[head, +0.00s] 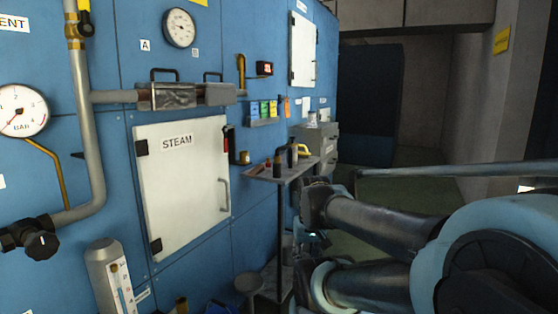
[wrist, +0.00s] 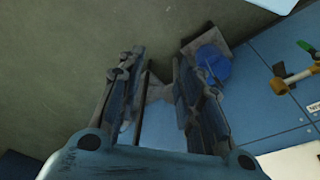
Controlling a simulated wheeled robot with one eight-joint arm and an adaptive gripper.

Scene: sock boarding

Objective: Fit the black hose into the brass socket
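My gripper (wrist: 155,62) shows in the wrist view with its two fingers apart, and I see nothing clearly held between them. In the head view my arm reaches in from the right; its fingers cannot be made out there. A small brass fitting (head: 244,158) sits on the blue wall right of the STEAM door; it may be the brass socket, but I cannot be sure. Dark upright cylinders (head: 292,156) stand on a small grey shelf (head: 262,173); I cannot tell if one is the black hose. No hose is plainly recognisable in either view.
The blue wall carries the white STEAM door (head: 180,185), gauges (head: 180,28) and a grey pipe (head: 85,110). A yellow-handled thing (head: 240,70) juts out in the head view. A grey cylinder with a scale (head: 105,275) stands at lower left. The wrist view shows bare floor (wrist: 50,70) at left.

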